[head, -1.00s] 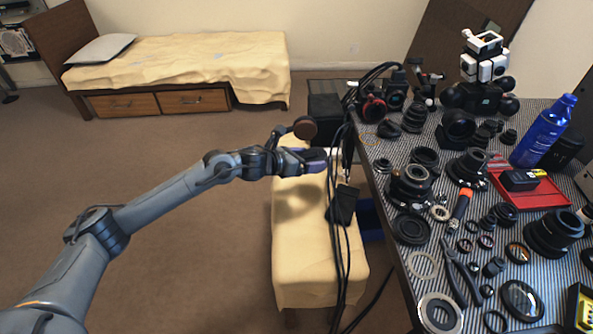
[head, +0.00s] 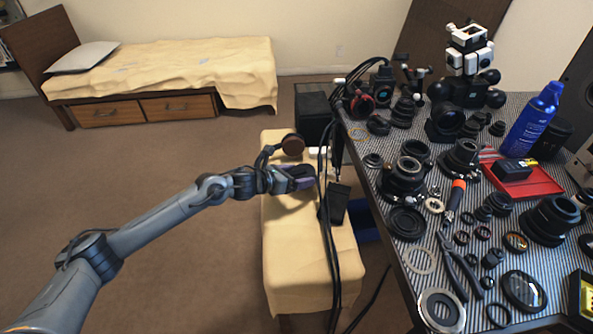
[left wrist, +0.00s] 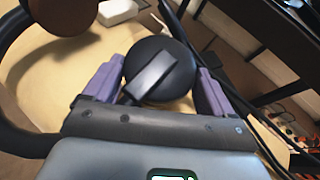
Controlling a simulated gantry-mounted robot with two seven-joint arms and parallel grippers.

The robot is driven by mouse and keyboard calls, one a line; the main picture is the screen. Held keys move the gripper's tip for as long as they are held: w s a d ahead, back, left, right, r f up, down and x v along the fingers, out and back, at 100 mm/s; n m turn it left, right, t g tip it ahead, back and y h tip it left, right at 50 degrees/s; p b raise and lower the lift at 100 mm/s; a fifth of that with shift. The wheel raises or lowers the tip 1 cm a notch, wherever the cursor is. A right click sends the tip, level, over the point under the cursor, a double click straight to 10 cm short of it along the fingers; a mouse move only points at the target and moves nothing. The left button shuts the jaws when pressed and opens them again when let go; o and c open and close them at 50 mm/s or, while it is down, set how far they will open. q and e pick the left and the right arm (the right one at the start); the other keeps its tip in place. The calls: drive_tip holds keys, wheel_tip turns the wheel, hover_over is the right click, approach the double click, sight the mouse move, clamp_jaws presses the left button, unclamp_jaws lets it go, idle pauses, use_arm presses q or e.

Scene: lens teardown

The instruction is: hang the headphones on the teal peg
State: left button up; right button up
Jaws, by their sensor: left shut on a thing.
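The headphones (head: 292,144) are dark with a brown round ear cup, above the cream-covered bench in the head view. My left gripper (head: 302,178) is shut on them and reaches in from the left. In the left wrist view, a black round ear cup (left wrist: 160,70) sits between the purple fingers of my left gripper (left wrist: 158,88). A dark curved band (left wrist: 22,62) runs along the left side of that view. I cannot make out a teal peg in either view. My right gripper is not in view.
Black cables (head: 330,240) hang beside the gripper, near a black block (head: 335,203) over the bench (head: 300,265). A striped table (head: 400,268) crowded with lenses and tools stands right. A bed (head: 180,75) is at the back left. The floor at left is clear.

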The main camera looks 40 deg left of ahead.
use_arm(q)
drive_tip(key=shift+f, duration=0.95)
drive_tip(key=shift+f+b, duration=0.1)
drive_tip(key=shift+b, duration=0.25)
drive_tip(key=o, duration=1.1)
drive_tip(key=shift+f, duration=0.1)
drive_tip(key=shift+c, duration=0.2)
drive_tip(key=shift+f, duration=0.1)
